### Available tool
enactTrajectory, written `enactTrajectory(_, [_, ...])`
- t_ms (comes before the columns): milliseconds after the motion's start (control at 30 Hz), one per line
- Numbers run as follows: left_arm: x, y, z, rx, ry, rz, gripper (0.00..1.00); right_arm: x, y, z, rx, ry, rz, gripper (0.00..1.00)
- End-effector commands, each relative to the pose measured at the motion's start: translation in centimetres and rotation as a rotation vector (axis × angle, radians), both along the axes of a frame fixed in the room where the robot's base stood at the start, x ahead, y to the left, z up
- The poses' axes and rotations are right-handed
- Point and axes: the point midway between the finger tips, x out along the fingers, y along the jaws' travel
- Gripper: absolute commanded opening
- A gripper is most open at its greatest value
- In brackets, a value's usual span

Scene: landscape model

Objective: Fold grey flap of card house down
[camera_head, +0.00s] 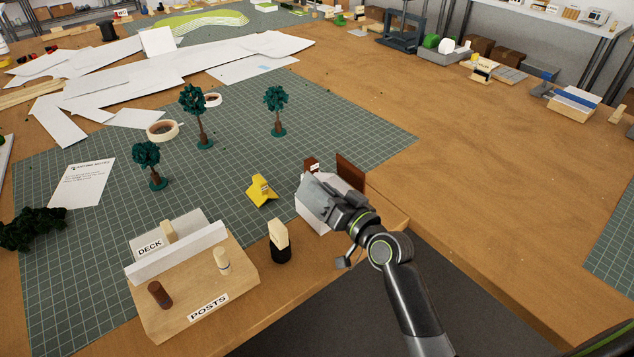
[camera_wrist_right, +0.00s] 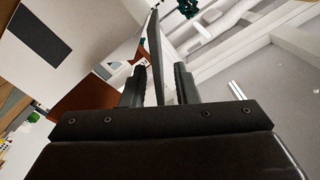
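The small card house (camera_head: 313,215) has white walls and stands near the table's front edge. Its grey flap (camera_head: 317,193) is raised and tilted at the left. A brown flap (camera_head: 351,171) stands up at the back right. My right gripper (camera_head: 340,207) is at the grey flap and hides part of the house. In the right wrist view the fingers of my right gripper (camera_wrist_right: 159,86) are apart, with the grey flap (camera_wrist_right: 155,50) edge-on between them and a gap showing on its right. The brown flap also shows there (camera_wrist_right: 86,97). My left gripper is not in view.
A yellow folded piece (camera_head: 261,191) lies left of the house, and a black and tan peg-like piece (camera_head: 279,241) stands in front. A wooden holder (camera_head: 238,279) marked DECK and POSTS is at the front left. Model trees (camera_head: 198,112) stand behind.

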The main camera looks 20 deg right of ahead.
Motion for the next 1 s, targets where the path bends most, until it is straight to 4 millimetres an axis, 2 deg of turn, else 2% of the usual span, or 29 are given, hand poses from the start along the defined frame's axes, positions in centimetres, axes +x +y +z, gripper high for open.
enactTrajectory(200, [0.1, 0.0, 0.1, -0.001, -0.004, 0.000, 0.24, 2.1, 0.7, 0.0, 0.000, 0.000, -0.001, 0.27])
enactTrajectory(567, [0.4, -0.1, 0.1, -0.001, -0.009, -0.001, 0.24, 2.5, 0.9, 0.0, 0.000, 0.000, -0.001, 0.27])
enactTrajectory(767, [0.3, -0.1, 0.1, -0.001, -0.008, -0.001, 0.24, 2.5, 0.9, 0.0, 0.000, 0.000, -0.001, 0.01])
enactTrajectory(1000, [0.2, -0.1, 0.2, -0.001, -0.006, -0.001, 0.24, 2.5, 0.8, 0.0, 0.008, 0.004, -0.001, 0.00])
